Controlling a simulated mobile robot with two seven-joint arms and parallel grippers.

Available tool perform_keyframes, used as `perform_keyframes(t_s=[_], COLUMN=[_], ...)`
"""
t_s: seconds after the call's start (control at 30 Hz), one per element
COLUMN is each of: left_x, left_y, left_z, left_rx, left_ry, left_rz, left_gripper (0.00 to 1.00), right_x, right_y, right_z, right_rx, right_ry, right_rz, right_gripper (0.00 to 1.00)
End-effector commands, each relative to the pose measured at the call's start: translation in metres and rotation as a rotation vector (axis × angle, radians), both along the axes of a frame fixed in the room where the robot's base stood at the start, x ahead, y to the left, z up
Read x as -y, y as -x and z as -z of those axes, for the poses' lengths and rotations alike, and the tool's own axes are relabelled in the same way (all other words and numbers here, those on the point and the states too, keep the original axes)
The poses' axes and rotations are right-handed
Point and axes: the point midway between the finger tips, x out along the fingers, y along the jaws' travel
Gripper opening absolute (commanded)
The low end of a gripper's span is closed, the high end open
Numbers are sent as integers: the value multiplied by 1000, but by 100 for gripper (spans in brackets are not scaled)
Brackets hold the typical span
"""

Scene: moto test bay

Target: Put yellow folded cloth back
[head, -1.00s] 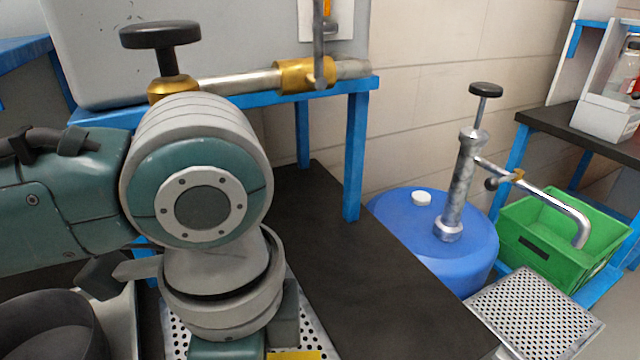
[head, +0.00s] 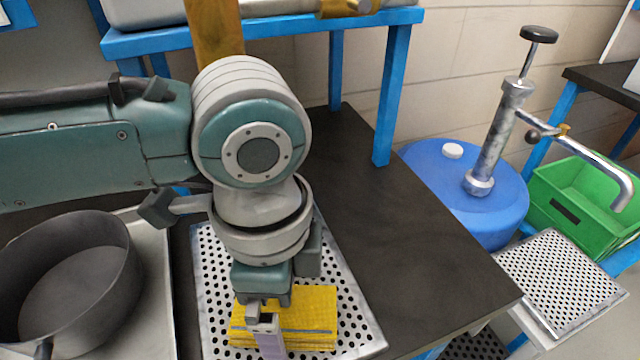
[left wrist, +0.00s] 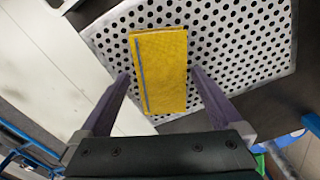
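The yellow folded cloth (head: 312,312) lies on a perforated metal tray (head: 212,300) on the dark bench. It has a grey stripe along one edge. My left gripper (head: 268,340) is over the cloth in the head view, and its hand hides part of it. In the left wrist view the cloth (left wrist: 162,72) lies between the two spread purple fingers (left wrist: 160,82), with a gap on each side, so the gripper is open and empty. I cannot tell its exact height above the cloth. My right gripper is in neither view.
A dark round pan (head: 70,280) stands in a pale tray (head: 152,300) at the left. A blue drum (head: 470,200) with a hand pump (head: 495,140) and a green bin (head: 580,195) are at the right. The dark bench top (head: 400,240) right of the tray is bare.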

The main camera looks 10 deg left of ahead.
Motion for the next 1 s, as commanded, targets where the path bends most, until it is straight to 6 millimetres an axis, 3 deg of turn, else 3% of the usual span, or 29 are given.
perform_keyframes(t_s=[0.27,0.7,1.0], left_x=[0,0,0], left_y=[-1,-1,0], left_z=[-7,-96,-123], left_rx=[2,4,0], left_ry=[1,2,1], left_rz=[0,0,-1], left_gripper=[100,100,100], right_x=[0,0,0], right_y=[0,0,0], right_z=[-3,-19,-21], right_rx=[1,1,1], right_ry=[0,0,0], right_rz=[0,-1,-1], right_gripper=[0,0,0])
